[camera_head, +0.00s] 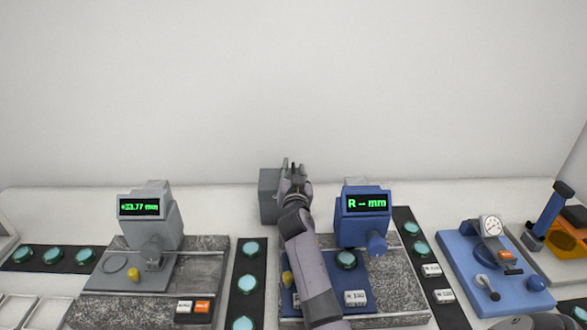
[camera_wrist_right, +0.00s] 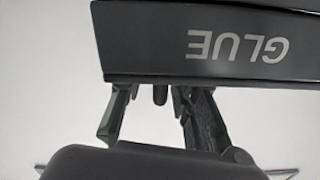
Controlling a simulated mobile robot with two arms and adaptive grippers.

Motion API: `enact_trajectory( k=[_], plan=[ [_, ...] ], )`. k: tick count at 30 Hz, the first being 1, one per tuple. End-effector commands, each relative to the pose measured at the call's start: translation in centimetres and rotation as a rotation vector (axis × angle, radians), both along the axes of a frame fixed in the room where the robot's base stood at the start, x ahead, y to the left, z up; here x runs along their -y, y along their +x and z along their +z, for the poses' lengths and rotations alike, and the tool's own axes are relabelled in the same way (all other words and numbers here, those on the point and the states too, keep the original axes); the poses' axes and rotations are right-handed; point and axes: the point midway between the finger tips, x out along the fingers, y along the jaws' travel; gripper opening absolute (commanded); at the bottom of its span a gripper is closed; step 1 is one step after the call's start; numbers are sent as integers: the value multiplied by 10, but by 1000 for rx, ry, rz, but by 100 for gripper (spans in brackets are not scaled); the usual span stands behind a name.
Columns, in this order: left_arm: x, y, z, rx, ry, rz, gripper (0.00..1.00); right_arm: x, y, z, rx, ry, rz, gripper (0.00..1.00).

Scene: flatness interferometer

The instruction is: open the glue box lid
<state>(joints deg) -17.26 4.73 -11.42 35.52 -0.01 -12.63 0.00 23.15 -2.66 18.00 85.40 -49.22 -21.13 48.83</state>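The dark grey glue box (camera_head: 268,196) stands at the back of the bench, near the middle, in the head view. In the right wrist view its wall (camera_wrist_right: 145,40) carries the word GLUE upside down, and a small dark knob (camera_wrist_right: 160,94) shows at its lower edge. My right gripper (camera_head: 293,169) is at the box's right side in the head view. In the wrist view its fingers (camera_wrist_right: 157,98) are apart, one on each side of the knob, with gaps. Whether they touch the box is unclear. The lid looks closed. My left gripper is not in view.
A grey gauge (camera_head: 154,221) reading 23.77 mm stands at left and a blue gauge (camera_head: 363,217) stands close right of my right arm. A blue dial plate (camera_head: 462,262) lies further right. Strips with teal discs (camera_head: 249,283) lie between them. The back wall is bare.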

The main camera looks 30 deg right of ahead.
Motion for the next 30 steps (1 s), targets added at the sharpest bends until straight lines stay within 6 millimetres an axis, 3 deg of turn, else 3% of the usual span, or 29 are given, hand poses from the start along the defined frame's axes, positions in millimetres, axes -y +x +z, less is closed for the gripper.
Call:
enact_trajectory(
  k=[11, 24, 30],
  plan=[
    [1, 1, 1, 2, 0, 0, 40, 4, 5, 0, -1, -1, 0, 29],
    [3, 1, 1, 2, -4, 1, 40, 3, 5, 0, 0, 0, 0, 1],
    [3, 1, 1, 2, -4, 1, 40, 3, 5, 0, 0, 0, 0, 0]
  ],
)
